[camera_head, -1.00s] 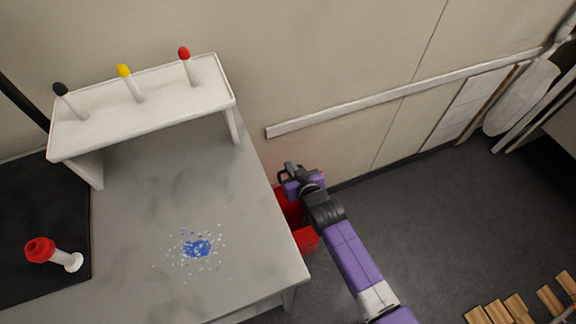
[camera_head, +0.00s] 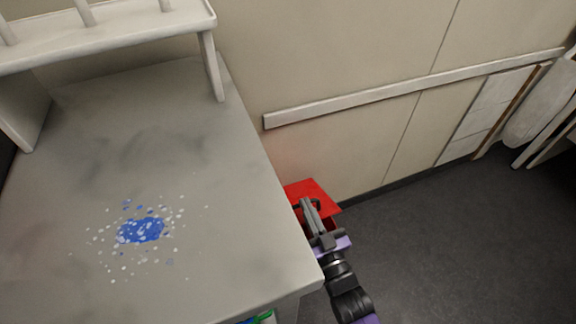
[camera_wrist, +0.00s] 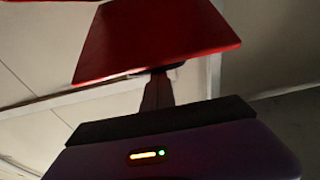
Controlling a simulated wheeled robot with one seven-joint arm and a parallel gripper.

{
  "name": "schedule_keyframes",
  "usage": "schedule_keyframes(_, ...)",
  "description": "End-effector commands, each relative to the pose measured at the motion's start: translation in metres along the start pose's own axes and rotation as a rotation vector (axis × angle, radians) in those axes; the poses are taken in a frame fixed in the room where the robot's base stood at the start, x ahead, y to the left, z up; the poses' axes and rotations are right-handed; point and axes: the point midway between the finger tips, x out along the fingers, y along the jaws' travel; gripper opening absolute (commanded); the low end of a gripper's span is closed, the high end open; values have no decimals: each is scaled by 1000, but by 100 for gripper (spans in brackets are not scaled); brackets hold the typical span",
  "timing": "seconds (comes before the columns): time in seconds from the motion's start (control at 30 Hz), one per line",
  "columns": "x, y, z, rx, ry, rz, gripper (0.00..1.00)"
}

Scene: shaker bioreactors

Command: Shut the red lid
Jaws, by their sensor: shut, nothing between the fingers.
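The red lid (camera_head: 318,190) shows beside the bench's right edge, near the wall, as a flat red panel. Below it is a darker red part of the bin (camera_head: 331,223), mostly hidden by my arm. My gripper (camera_head: 308,204) is shut and empty, its fingertips in front of the lid's lower part. In the wrist view, the lid (camera_wrist: 160,38) is a tilted red panel just beyond my dark fingers (camera_wrist: 158,92). I cannot tell whether the fingers touch it.
The grey bench (camera_head: 190,225) stands close on the left, with a blue spill (camera_head: 141,230) and a white rack (camera_head: 110,35). The wall with a pale rail (camera_head: 410,88) is behind the bin. Dark floor (camera_head: 450,240) on the right is clear.

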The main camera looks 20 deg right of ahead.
Motion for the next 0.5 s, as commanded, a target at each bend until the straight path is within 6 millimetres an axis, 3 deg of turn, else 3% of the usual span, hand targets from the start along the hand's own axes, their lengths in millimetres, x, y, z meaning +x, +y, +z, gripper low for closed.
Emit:
schedule_keyframes(0.03,-6,0,17,0,26,0,0)
schedule_keyframes(0.5,-34,1,52,2,277,-5,0)
